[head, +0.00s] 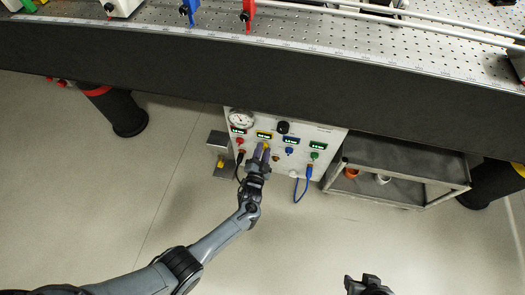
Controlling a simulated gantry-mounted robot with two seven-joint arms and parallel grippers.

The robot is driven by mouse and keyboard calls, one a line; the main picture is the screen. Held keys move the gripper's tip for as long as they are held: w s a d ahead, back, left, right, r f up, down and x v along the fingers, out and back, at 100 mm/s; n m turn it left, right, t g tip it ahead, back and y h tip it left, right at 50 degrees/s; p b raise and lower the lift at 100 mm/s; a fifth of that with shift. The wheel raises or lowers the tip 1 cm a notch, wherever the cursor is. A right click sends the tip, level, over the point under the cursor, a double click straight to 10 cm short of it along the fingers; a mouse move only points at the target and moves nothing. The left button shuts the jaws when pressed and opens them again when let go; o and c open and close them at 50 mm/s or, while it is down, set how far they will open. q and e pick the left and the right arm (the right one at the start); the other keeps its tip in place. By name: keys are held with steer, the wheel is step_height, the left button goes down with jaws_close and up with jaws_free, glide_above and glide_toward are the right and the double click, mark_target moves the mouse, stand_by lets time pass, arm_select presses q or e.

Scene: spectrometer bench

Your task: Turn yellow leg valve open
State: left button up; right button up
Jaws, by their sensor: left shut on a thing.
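A white control panel (325,138) below the bench edge carries a row of coloured valves under small displays. The yellow leg valve (266,145) is in this row, between the red valve (239,141) and the blue valve (289,150). My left gripper (259,153) is at the yellow valve, shut on it, and its fingers hide most of the knob. How far the valve is turned cannot be made out. My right gripper (367,284) shows only partly at the bottom edge, well away from the panel; its jaw state is unclear.
A round gauge (241,118), a black knob (283,127) and a green valve (314,155) are also on the panel. A blue cable (304,189) hangs below. A grey cart (395,160) stands right of it. The bench (200,55) overhangs the panel; the front floor is clear.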

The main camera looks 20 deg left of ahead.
arm_select(q)
steer(key=shift+f+m, duration=0.15)
steer(key=shift+m, duration=0.35)
steer(key=o, duration=1.1)
steer(key=shift+w, duration=0.1)
steer(key=shift+c, duration=0.2)
